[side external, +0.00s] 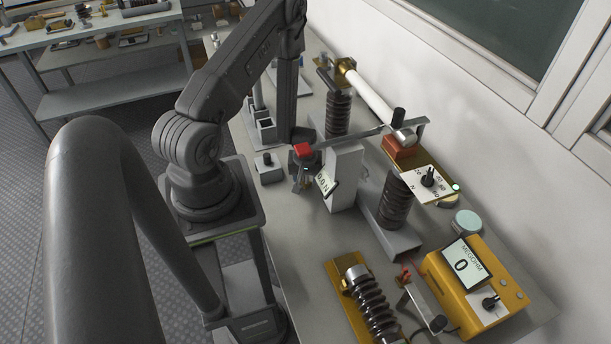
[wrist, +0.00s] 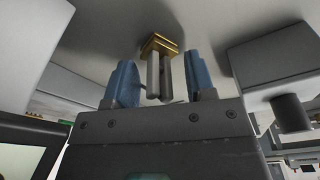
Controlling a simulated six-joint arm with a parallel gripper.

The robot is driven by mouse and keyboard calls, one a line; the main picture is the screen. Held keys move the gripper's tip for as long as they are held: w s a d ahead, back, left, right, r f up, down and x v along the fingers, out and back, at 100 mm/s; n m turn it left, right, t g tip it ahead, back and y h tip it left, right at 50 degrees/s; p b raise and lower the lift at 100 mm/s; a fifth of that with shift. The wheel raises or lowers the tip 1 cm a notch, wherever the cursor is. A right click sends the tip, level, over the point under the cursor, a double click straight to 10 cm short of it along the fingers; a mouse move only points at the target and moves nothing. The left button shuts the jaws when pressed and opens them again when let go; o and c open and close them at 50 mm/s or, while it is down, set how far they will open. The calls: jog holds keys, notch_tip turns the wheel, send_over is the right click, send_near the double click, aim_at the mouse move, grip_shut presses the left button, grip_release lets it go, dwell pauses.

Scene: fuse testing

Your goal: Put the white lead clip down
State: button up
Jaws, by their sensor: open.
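In the wrist view my gripper (wrist: 160,82) is open, with one blue finger on each side of a small clip-like part (wrist: 160,70). This part has two grey prongs and gold-coloured plates, and stands against the pale bench top. Gaps show between the prongs and both fingers. I cannot tell for sure that it is the white lead clip, as no clear white shows on it.
A white box with a readout (side external: 345,178) stands just right of my gripper. A small grey block with a dark knob (side external: 268,160) is at its left. A yellow megohm meter (side external: 475,285) and a ribbed insulator (side external: 370,300) are in front. The bench front-left is clear.

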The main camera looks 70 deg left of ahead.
jog(key=shift+s+d+r, duration=0.1)
jog(key=shift+d+r, duration=0.05)
jog(key=shift+r, duration=1.1)
jog(key=shift+s+d+r, duration=0.1)
jog(key=shift+d+r, duration=0.1)
jog(key=shift+r, duration=1.1)
jog(key=shift+d+r, duration=0.15)
jog(key=shift+r, duration=1.1)
